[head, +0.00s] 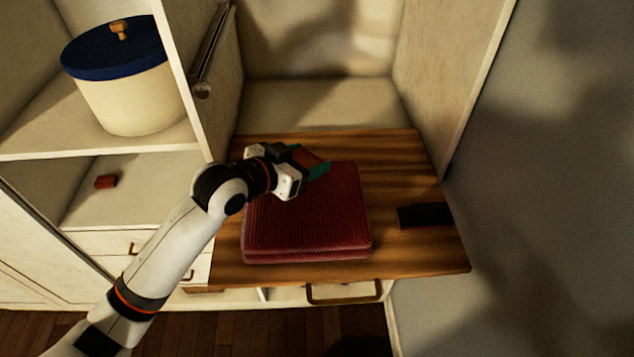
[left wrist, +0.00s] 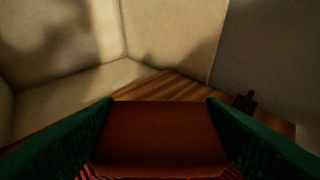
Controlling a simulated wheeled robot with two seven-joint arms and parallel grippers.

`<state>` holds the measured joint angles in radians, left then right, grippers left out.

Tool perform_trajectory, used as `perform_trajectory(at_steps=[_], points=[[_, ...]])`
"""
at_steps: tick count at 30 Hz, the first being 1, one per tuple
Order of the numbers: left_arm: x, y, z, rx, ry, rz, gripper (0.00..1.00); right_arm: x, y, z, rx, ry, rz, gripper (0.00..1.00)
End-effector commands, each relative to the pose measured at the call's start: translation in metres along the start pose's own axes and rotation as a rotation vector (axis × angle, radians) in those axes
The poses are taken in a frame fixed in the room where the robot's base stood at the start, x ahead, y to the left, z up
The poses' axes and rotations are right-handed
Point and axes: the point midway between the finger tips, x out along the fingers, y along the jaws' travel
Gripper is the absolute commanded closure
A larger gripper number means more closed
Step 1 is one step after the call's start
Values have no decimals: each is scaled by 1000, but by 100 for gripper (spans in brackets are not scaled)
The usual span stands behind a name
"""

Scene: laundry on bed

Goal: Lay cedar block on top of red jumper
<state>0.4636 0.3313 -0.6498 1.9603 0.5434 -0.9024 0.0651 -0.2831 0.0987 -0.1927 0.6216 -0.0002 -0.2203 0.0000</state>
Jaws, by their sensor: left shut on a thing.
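The folded red jumper (head: 310,218), ribbed and thick, lies on a wooden board. My left gripper (head: 308,168) is above the jumper's far edge, shut on the brown cedar block (head: 308,157). In the left wrist view the cedar block (left wrist: 165,138) sits between the two green fingers (left wrist: 162,130), with bits of the red jumper (left wrist: 85,173) showing below it. I cannot tell whether the block touches the jumper. My right gripper is not in view.
The wooden board (head: 420,255) is bare around the jumper, except for a black object (head: 425,215) at right. A cream tub with a blue lid (head: 115,50) stands on the upper left shelf. A small red-brown block (head: 105,181) lies below it. Cabinet walls enclose the back.

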Motion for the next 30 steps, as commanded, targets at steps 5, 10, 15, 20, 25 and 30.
perform_trajectory(at_steps=[5,10,15,20,25,30], points=[[12,0,-32,-3,6,0,59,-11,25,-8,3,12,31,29],[19,0,-49,-1,3,0,59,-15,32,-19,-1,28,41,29],[28,0,-70,-2,6,1,59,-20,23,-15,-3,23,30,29],[33,0,-83,0,2,1,59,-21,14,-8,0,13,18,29],[34,0,-84,1,1,1,59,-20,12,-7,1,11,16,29],[35,0,-87,0,1,1,59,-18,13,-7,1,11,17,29]])
